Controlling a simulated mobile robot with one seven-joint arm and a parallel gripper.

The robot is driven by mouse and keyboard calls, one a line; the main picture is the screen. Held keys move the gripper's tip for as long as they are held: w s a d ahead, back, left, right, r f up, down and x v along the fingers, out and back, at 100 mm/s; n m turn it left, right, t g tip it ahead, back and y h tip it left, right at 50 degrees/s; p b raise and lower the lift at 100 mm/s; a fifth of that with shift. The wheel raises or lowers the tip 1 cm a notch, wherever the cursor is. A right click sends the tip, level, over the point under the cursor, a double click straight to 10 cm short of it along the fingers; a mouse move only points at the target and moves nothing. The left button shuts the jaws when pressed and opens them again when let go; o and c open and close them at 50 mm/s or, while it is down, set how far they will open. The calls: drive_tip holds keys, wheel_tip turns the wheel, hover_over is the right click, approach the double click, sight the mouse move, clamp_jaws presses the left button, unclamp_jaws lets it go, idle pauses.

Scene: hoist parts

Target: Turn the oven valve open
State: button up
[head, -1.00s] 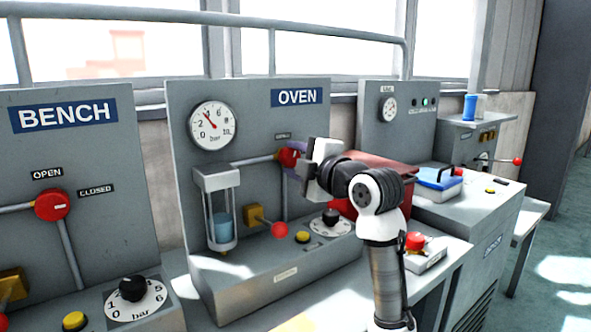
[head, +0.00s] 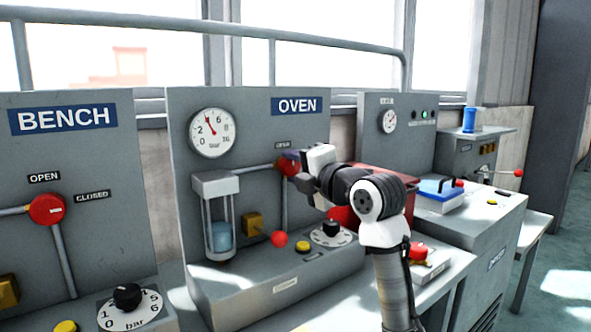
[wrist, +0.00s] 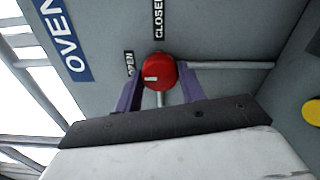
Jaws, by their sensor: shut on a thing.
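The oven valve is a round red knob (head: 288,168) on pipes on the grey OVEN panel (head: 255,130). In the head view my gripper (head: 290,159) partly covers it. In the wrist view the knob (wrist: 163,68) sits between the two purple fingers of my gripper (wrist: 160,82), which is shut on it. A short white mark shows on the knob's face, off centre towards the OPEN side in the wrist view. The OPEN label (wrist: 129,63) and CLOSED label (wrist: 158,18) are beside the knob. In the head view the CLOSED label is hidden behind my gripper.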

drive_tip(key=o, duration=1)
drive_tip(key=b+v, duration=0.1)
drive_tip(key=v, duration=1.3)
